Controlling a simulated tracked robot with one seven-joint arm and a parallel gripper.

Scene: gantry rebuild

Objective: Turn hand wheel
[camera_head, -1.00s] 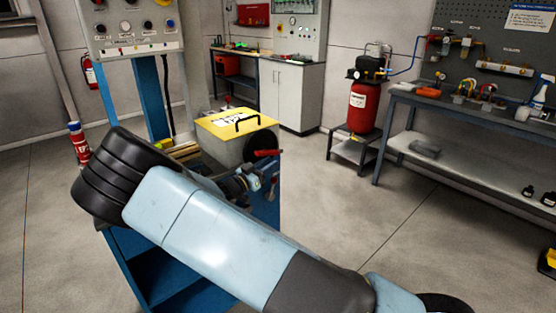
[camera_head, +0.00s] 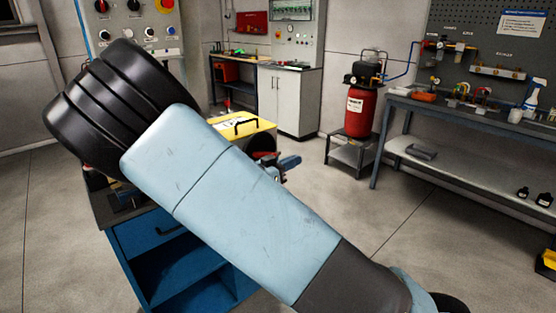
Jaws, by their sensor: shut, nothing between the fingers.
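No hand wheel can be made out for certain; my arm covers the middle of the view. My gripper cannot be made out either; it seems hidden behind my large light-blue arm link. A small blue-grey part with a bit of red (camera_head: 289,163) shows just past the link's upper edge, and I cannot tell what it is. Beside it is a dark round part (camera_head: 262,143) at the end of the yellow-topped box (camera_head: 252,128). The box has a black handle on top and stands on the blue bench (camera_head: 160,235), partly covered by my arm.
A control panel (camera_head: 150,27) with knobs stands behind the bench. A red compressor (camera_head: 361,108) sits on a low stand (camera_head: 350,150). A workbench (camera_head: 460,112) with fittings and a spray bottle is at right. A white cabinet (camera_head: 290,98) stands behind. The middle floor is clear.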

